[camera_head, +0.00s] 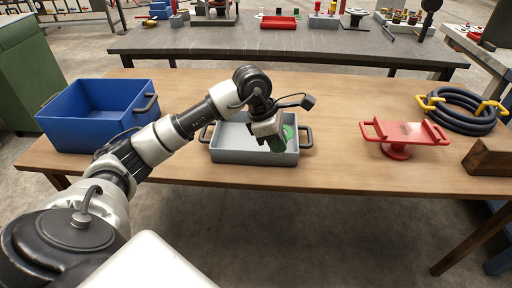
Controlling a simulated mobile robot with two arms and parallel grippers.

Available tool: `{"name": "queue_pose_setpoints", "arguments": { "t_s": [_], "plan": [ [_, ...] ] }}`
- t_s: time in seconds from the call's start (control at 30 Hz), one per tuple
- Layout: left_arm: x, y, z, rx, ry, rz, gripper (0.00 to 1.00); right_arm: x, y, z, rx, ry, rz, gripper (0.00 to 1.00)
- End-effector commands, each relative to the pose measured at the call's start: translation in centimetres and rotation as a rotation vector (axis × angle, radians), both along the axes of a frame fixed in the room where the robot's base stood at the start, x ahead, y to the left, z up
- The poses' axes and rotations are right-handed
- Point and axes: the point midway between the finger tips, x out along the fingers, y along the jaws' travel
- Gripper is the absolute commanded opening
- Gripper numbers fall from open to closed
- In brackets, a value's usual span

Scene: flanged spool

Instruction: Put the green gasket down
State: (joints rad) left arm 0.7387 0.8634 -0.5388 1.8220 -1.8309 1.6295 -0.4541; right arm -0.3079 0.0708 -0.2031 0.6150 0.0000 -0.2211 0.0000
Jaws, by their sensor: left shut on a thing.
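The green gasket (288,132) shows in the head view as a small green piece at my left gripper (276,144), over the grey tray (235,174). My left gripper points down above the right part of the tray and is shut on the gasket. The gripper and wrist hide most of the gasket. I cannot tell whether the gasket touches the tray's floor. A red flanged spool (398,151) with two handles stands upright on the table to the right of the tray. My right gripper is not in view.
A deep blue bin (80,127) stands at the left of the wooden table (345,172). A black coiled hose (465,122) with yellow handles and a brown wooden block (488,157) are at the right. Bare table lies between the tray and the spool. A dark table (300,48) stands behind.

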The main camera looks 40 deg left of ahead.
Motion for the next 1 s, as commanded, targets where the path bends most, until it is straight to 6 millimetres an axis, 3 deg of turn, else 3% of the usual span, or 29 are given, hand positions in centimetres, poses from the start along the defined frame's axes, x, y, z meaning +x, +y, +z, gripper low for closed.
{"name": "queue_pose_setpoints", "arguments": {
  "t_s": [0.17, 0.6, 0.87, 1.0],
  "plan": [
    [0.8, 1.4, -0.1, 0.001, 0.004, 0.077, 0.0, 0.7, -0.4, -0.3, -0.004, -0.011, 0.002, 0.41],
    [4.7, 9.6, -5.6, -0.001, 0.004, 0.077, 0.0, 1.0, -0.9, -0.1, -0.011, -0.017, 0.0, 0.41],
    [5.3, 11.0, -7.0, 0.001, 0.004, 0.071, 0.0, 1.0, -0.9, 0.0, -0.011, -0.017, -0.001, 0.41],
    [5.3, 10.9, -8.9, -0.001, 0.006, 0.071, 0.0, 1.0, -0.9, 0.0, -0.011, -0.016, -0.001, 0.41]
  ]
}}
